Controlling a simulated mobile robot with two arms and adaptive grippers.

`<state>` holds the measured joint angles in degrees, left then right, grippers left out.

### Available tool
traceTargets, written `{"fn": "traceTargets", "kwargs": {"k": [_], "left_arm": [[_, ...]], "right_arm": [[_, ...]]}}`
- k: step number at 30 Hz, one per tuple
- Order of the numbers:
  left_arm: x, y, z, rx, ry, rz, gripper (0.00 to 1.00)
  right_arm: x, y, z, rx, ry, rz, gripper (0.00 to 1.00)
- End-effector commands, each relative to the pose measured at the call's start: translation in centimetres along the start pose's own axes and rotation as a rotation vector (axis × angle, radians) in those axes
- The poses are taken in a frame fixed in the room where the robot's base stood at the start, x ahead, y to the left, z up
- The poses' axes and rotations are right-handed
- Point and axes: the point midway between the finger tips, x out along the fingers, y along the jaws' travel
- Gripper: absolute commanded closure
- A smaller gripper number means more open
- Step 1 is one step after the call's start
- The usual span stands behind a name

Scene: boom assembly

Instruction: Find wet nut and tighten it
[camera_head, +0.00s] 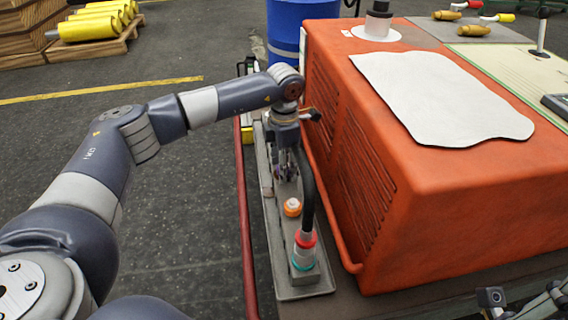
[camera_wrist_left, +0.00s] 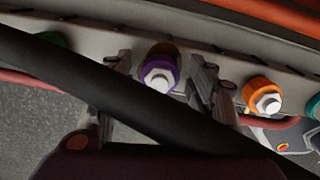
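Coloured fittings with bolt-like nuts stand in a row on a grey plate (camera_head: 290,285) beside the orange housing. My left gripper (camera_head: 284,170) points down over this row and is open. In the left wrist view, its fingers (camera_wrist_left: 162,85) stand on either side of a purple-ringed nut (camera_wrist_left: 160,72), with visible gaps. An orange-ringed nut (camera_wrist_left: 262,97) is to the right; it also shows in the head view (camera_head: 292,207). A teal ring (camera_wrist_left: 315,107) and a green one (camera_wrist_left: 52,38) are partly seen. I cannot tell which nut is wet. My right gripper (camera_head: 518,301) shows partly at lower right.
A black hose (camera_head: 309,190) ends at a red and teal fitting and crosses in front of the fingers in the wrist view (camera_wrist_left: 100,88). A red rail (camera_head: 244,220) runs left of the plate. The orange housing (camera_head: 450,190) walls off the right. Open floor lies left.

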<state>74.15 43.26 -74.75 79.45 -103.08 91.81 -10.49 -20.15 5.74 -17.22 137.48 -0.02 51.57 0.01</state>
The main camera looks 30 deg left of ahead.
Motion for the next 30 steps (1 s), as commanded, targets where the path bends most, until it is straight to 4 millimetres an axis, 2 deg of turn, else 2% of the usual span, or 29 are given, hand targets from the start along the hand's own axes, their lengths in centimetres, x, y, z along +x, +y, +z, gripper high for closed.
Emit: {"fn": "traceTargets", "kwargs": {"k": [8, 11, 14, 24, 30], "left_arm": [[-0.1, 0.0, 0.0, -0.001, 0.0, 0.0, 0.47], [-0.7, 0.0, 0.0, -0.001, -0.001, 0.001, 0.47], [-2.1, 0.1, 0.1, -0.001, -0.004, 0.002, 0.47], [-9.1, 0.0, 0.1, 0.0, -0.002, 0.002, 0.47], [-11.5, 0.0, 0.1, 0.0, -0.001, 0.0, 0.47]], "right_arm": [[0.1, 0.0, -0.1, -0.001, 0.005, -0.001, 1.0], [0.1, 0.0, -0.1, -0.001, 0.005, 0.0, 1.0], [0.1, 0.0, -0.1, -0.001, 0.004, 0.0, 1.0], [0.1, 0.0, 0.0, -0.001, 0.002, 0.0, 1.0], [0.0, 0.0, 0.0, -0.001, 0.002, 0.0, 1.0]]}}
